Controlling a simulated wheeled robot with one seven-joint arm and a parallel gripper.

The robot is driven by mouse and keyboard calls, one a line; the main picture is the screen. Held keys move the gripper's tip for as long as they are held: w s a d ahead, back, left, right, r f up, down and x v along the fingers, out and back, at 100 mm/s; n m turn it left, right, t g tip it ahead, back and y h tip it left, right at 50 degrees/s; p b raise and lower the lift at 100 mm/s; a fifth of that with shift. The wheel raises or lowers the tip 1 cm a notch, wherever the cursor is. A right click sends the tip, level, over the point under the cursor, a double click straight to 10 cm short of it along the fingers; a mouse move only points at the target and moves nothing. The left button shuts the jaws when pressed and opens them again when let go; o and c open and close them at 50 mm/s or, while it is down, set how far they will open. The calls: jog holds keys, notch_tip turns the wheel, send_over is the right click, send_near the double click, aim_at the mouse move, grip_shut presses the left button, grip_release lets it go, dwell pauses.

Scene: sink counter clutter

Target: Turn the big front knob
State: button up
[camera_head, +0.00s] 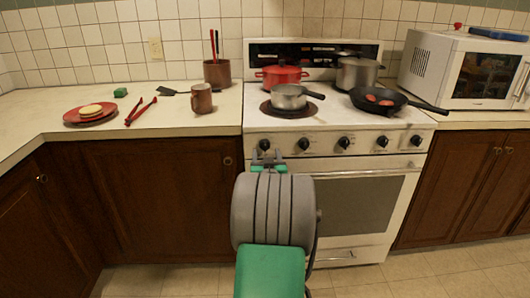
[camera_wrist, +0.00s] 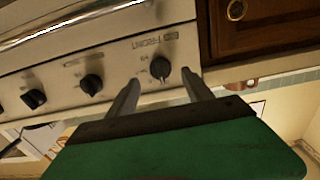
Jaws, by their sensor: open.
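The stove front has a row of several black knobs. The leftmost knob (camera_head: 264,144) in the head view sits just beyond my gripper (camera_head: 268,160). In the wrist view, which shows the stove upside down, this knob (camera_wrist: 160,69) appears between the two fingertips of my gripper (camera_wrist: 160,82). Printing beside it looks like "FRONT". The fingers are apart, one to each side of the knob in the picture. Whether they touch it or how far away it is, I cannot tell. The knob's pointer setting is not clear.
The oven handle (camera_head: 368,173) runs below the knobs. A grey saucepan (camera_head: 289,96) and a black pan (camera_head: 378,101) stand on the stove, the pan's handle reaching right. A second knob (camera_wrist: 91,83) is beside the first. A brown mug (camera_head: 201,99) stands on the left counter.

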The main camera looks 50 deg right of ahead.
aim_at(265, 148)
jog(key=x, duration=0.4)
jog(key=shift+w+d, duration=0.2)
jog(key=shift+w, duration=0.05)
jog(key=shift+c, duration=0.5)
grip_shut()
